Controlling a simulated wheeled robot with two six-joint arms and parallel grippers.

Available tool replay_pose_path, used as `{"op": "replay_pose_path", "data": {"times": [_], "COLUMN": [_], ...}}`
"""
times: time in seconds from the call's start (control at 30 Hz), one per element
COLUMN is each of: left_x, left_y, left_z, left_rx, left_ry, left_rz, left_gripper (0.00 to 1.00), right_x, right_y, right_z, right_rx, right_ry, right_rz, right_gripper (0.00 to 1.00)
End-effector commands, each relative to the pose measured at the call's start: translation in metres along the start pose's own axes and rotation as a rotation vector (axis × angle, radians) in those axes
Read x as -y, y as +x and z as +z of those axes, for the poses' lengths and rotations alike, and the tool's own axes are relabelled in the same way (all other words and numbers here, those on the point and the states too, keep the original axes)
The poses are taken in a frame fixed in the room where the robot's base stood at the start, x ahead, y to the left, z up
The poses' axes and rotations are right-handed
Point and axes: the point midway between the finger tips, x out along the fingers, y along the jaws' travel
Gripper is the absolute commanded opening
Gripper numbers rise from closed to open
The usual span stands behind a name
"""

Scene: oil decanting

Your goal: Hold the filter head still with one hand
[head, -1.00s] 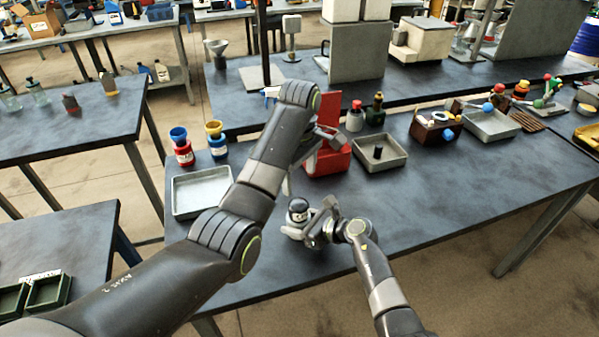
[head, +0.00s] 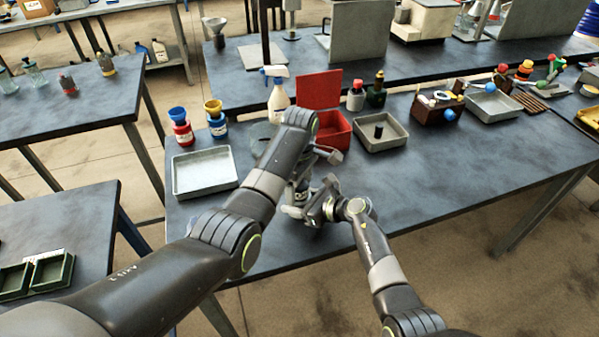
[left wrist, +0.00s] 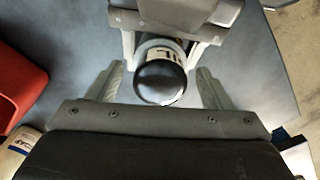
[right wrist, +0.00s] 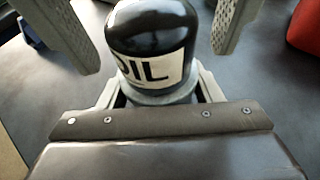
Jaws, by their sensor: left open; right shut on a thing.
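The oil filter (right wrist: 150,45), a black-domed can with a white OIL label, stands on the grey filter head (right wrist: 160,98) in the right wrist view. My right gripper (head: 312,210) is shut on the filter head near the table's front edge. My left gripper (head: 308,178) is open above the filter, pointing down. In the left wrist view, the black dome (left wrist: 161,82) lies between its spread fingers, with a gap on both sides. In the head view, my left arm and gripper hide most of the filter.
An open red box (head: 335,128) and a grey tray with a dark cylinder (head: 394,141) stand behind the grippers. A spray bottle (head: 278,100) stands behind my left wrist. An empty grey tray (head: 204,188) lies to the left. The table's right front is clear.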

Motion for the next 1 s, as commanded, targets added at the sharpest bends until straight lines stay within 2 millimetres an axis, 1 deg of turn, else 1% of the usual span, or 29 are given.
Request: {"op": "replay_pose_path", "data": {"times": [0.13,0.4,0.8,1.0], "left_x": [0.0004,0.0003,0.0002,0.0002], "left_y": [0.0077,0.0086,0.0083,0.0076], "left_z": [0.0003,0.0003,0.0002,0.0002], "left_rx": [0.000,0.000,0.000,0.000], "left_ry": [0.001,0.001,0.001,0.001], "left_rz": [-0.001,0.000,0.000,0.000], "left_gripper": [0.74,0.74,0.21,0.20], "right_x": [0.0001,0.0001,0.0001,0.0001], "right_y": [-0.0001,-0.0001,-0.0001,-0.0001], "right_z": [-0.0004,-0.0004,-0.0004,-0.0004], "right_rx": [-0.001,-0.001,-0.001,-0.001], "right_ry": [0.000,0.000,0.000,0.000], "right_rz": [0.000,0.000,0.000,0.000], "right_gripper": [0.18,0.18,0.18,0.18]}}
